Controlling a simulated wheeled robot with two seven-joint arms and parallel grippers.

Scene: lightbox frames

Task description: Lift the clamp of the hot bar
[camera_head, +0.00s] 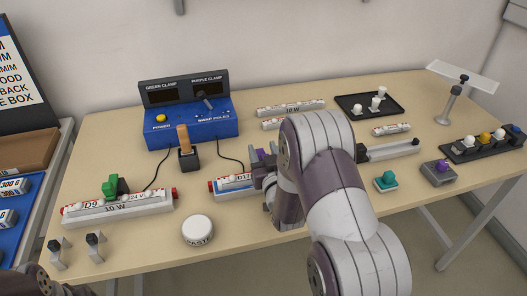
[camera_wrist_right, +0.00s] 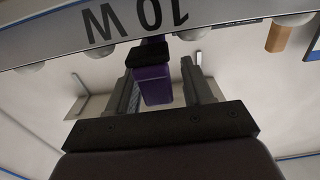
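A white bar marked D9 and 10 W (camera_head: 118,208) lies at the left with a green clamp (camera_head: 110,186) on it. A second bar marked D17 (camera_head: 236,183) lies at the middle, partly hidden by my right arm. A purple clamp (camera_head: 257,156) is at that bar's right part. My right gripper (camera_head: 263,178) is beside this clamp. In the right wrist view the purple clamp (camera_wrist_right: 152,82) stands between my two open fingers (camera_wrist_right: 162,92), with a visible gap at the right finger. Which bar is hot cannot be told. My left gripper's fingers are not in view.
A blue power box (camera_head: 190,128) with wires stands behind the bars. A black tray (camera_head: 369,104) and a rack (camera_head: 484,145) lie at right.

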